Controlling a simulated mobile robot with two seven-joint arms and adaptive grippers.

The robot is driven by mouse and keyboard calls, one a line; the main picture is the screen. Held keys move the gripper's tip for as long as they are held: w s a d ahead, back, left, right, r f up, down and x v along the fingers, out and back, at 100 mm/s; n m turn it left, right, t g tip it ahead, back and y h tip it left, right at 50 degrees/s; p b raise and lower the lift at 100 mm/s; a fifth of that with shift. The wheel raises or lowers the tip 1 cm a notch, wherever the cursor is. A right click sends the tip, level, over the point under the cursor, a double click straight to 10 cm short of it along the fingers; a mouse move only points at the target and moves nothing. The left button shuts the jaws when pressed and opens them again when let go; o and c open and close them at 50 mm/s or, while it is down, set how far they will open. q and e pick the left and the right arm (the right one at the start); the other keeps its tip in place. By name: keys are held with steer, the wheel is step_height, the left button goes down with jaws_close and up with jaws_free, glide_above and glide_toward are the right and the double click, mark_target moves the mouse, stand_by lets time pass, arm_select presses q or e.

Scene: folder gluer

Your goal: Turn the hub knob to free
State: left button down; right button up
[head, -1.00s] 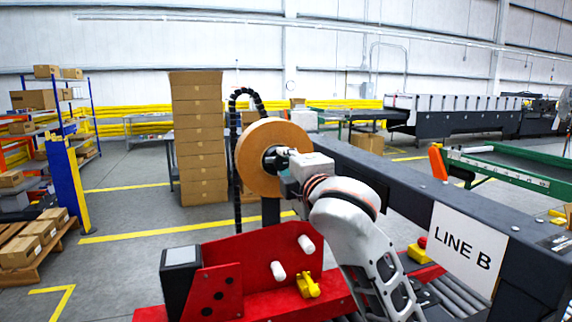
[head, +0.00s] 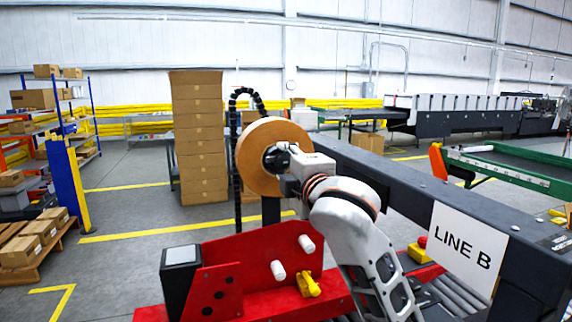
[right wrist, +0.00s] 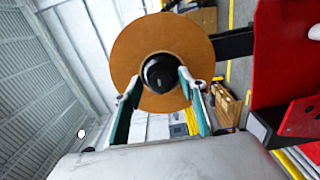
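The hub knob (right wrist: 159,73) is a round black piece with a pale mark. It sits in the middle of a brown tape roll (right wrist: 124,50), which also shows in the head view (head: 251,165). My right gripper (right wrist: 158,77) faces the roll. Its two teal-lined fingers are apart, one on each side of the knob, with nothing seen clamped between them. The right fingertip overlaps the knob's edge in the picture; I cannot tell whether it touches. In the head view my right gripper (head: 287,157) partly hides the knob. My left gripper is not in view.
A red machine frame (head: 250,262) with white rollers (head: 306,243) and a yellow knob (head: 308,284) lies below the roll. A dark beam with a LINE B sign (head: 462,249) runs along the right. A carton stack (head: 198,140) stands behind, left of the roll.

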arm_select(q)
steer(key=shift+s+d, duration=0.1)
arm_select(e)
steer(key=shift+s, duration=0.15)
steer(key=v, duration=1.1)
steer(key=shift+s, duration=0.35)
steer(key=shift+d, duration=0.2)
